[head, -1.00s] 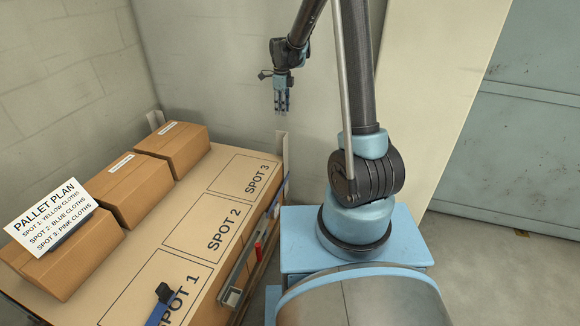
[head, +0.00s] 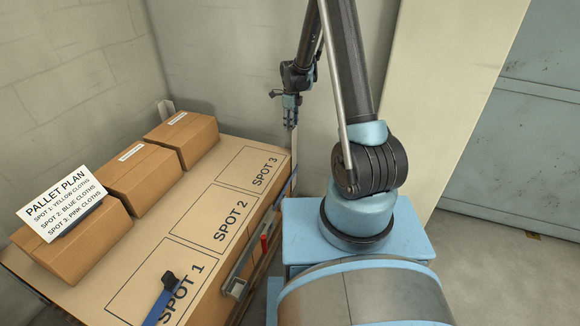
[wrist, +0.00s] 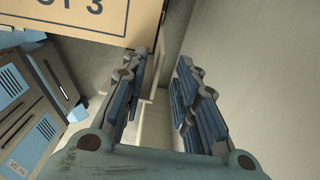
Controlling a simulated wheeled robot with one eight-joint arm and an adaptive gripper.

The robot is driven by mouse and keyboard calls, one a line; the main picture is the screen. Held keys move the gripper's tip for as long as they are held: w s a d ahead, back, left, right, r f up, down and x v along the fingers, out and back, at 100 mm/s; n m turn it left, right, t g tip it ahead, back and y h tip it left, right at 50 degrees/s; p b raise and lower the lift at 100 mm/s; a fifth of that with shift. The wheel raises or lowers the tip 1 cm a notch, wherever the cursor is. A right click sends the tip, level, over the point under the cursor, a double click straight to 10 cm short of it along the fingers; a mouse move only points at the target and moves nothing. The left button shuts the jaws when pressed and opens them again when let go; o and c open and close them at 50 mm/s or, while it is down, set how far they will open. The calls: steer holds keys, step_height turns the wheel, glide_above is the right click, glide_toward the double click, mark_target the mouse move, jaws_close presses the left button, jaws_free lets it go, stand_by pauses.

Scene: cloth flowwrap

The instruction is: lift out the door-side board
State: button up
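The door-side board (head: 294,148) is a thin pale upright piece at the far right corner of the pallet load, beside SPOT 3. My gripper (head: 291,120) points down right over its top end, hiding part of it. In the wrist view the fingers of my gripper (wrist: 164,80) stand apart, with a pale upright surface showing between them, closer to the left finger. I cannot tell whether either finger touches the board.
Three cardboard boxes (head: 146,182) line the wall side of the load. A PALLET PLAN sign (head: 60,203) stands on the nearest. A red-handled metal latch (head: 238,286) sits on the side.

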step_height(320, 180, down, 6)
stand_by(0.6)
